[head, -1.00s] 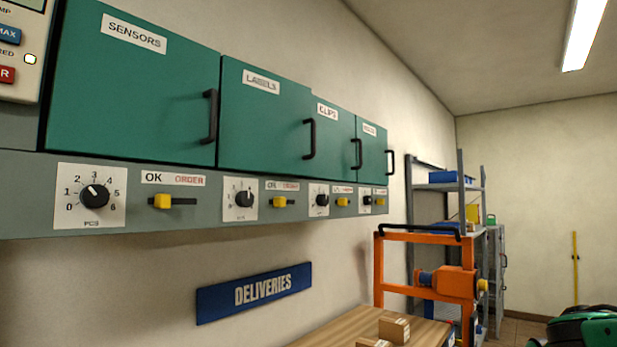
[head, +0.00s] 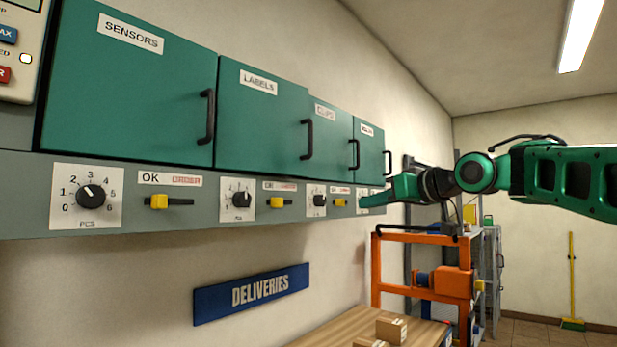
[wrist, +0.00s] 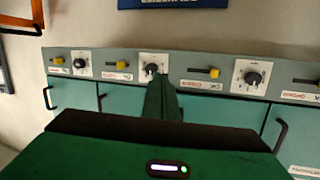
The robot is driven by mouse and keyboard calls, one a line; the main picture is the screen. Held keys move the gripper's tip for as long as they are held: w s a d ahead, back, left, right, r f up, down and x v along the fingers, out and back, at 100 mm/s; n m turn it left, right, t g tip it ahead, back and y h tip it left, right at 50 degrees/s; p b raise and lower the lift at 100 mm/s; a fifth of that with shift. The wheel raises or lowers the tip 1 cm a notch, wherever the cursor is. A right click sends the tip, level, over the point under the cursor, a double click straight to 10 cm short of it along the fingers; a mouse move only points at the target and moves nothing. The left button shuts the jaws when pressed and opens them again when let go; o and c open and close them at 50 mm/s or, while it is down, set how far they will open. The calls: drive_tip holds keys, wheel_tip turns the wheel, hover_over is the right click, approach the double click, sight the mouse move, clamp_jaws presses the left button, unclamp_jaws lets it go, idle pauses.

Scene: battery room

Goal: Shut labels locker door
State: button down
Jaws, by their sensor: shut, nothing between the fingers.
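The green labels locker door (head: 262,130) is second from the left in the wall row. It looks about flush with its neighbours; I cannot tell whether a small gap remains. Its black handle (head: 307,139) is on its right edge. My gripper (head: 364,202) is shut and empty, pointing left, low by the far end of the row. In the wrist view, which is upside down, my shut fingers (wrist: 162,82) reach toward the dial strip. The part of the labels door (wrist: 228,108) beside them is visible there; its handle is hidden.
The sensors door (head: 130,85) is left, the clips door (head: 333,140) right. Below them runs a grey strip with dials (head: 91,196) and yellow sliders. A wooden table (head: 345,325) with boxes and an orange frame (head: 420,240) stand below. Free space lies before the doors.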

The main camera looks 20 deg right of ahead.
drive_tip(key=a+r+n+y, duration=0.3)
drive_tip(key=a+r, duration=0.1)
drive_tip(key=r, duration=0.4)
approach(302, 170)
drive_tip(key=shift+t+y, duration=0.3)
drive_tip(key=x, duration=0.2)
drive_tip(key=f+x, duration=0.1)
drive_tip(key=x, duration=0.2)
drive_tip(key=shift+x, duration=0.75)
drive_tip(key=shift+x, duration=1.2)
drive_tip(key=shift+w+d+r, duration=0.1)
drive_tip(key=shift+w+r, duration=0.05)
drive_tip(key=shift+w, duration=0.1)
drive_tip(key=shift+s, duration=0.1)
